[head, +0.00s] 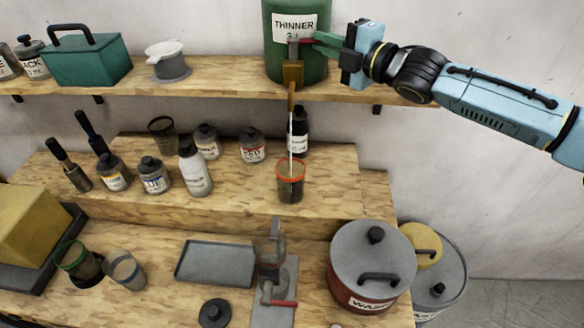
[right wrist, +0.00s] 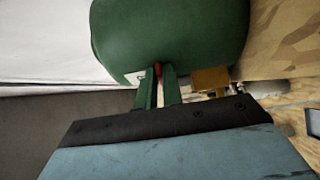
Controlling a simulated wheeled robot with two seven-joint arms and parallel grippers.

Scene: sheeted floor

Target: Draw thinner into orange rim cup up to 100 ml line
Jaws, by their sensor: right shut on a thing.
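The green thinner drum (head: 316,62), labelled THINNER, stands on the upper shelf with a brass tap (head: 292,74) at its front. A pale stream (head: 290,128) runs from the tap down into the orange rim cup (head: 290,186), upright on the middle step. The cup looks dark inside; I cannot read its lines or level. My right gripper (head: 308,40) is shut on the tap's red lever. The right wrist view shows its green fingers (right wrist: 158,88) around the lever (right wrist: 157,70), against the drum (right wrist: 170,35). My left gripper is not in view.
Several small bottles (head: 195,170) stand left of the cup, with a dark bottle (head: 299,130) behind it. Below are a grey tray (head: 215,263), a lever press (head: 270,265), and a red waste pot (head: 371,270). A green-rimmed cup (head: 76,260) stands at lower left.

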